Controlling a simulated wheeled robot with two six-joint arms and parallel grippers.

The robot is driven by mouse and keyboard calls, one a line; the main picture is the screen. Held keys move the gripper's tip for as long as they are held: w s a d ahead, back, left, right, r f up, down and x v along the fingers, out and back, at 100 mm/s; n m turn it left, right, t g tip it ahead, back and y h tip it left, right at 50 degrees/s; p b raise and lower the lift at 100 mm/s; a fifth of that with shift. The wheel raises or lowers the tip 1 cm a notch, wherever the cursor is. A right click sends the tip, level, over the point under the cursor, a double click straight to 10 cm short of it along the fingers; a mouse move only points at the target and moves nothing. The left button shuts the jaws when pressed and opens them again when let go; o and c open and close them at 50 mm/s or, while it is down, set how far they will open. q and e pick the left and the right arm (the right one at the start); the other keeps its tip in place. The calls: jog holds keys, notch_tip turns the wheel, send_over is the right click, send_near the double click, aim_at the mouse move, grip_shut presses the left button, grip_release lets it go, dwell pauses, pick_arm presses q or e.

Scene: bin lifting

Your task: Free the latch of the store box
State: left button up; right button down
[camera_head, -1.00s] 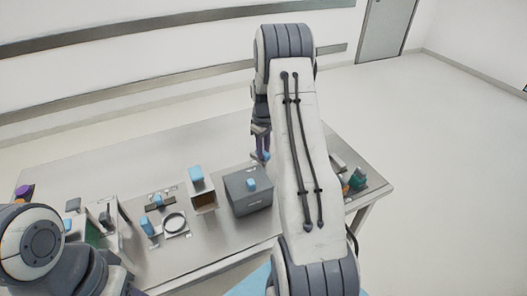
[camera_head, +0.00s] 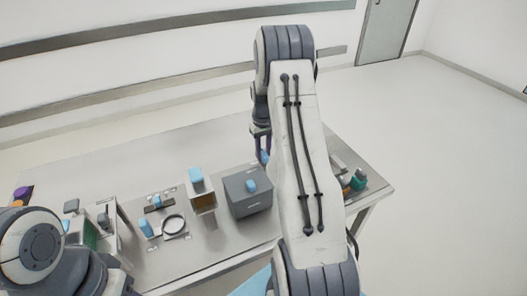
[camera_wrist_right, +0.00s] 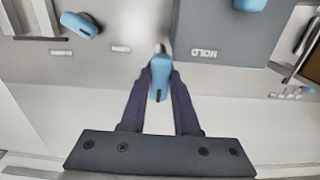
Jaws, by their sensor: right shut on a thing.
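The store box (camera_head: 247,206) is a grey box on the table, with a blue knob (camera_head: 251,186) on top. In the right wrist view its grey body (camera_wrist_right: 225,30) fills the upper right, beside a HOLD label. A blue latch handle (camera_wrist_right: 158,82) with a small metal pin stands beside the box. My right gripper (camera_head: 262,147) is at the box's far side; its dark fingers (camera_wrist_right: 158,90) are shut on the blue handle. The arm partly hides this spot in the head view. My left arm shows at the lower left, but its gripper is out of view.
On the table (camera_head: 120,165), a brown-fronted box (camera_head: 204,202) with a blue top stands left of the store box. A black ring (camera_head: 174,224) and several blue-handled fixtures are further left. Small teal and orange items (camera_head: 357,180) lie at the right end. The back of the table is clear.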

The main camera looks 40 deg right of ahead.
aim_at(264, 153)
jog(key=shift+r, duration=0.1)
jog(key=c, duration=0.6)
grip_release()
jog(key=shift+c, duration=0.2)
jog(key=shift+w+r, duration=0.1)
jog(key=shift+r, duration=0.3)
notch_tip(264, 153, up, 10)
jog(key=b, duration=0.2)
jog(key=shift+f+b, duration=0.2)
jog(key=shift+b, duration=0.1)
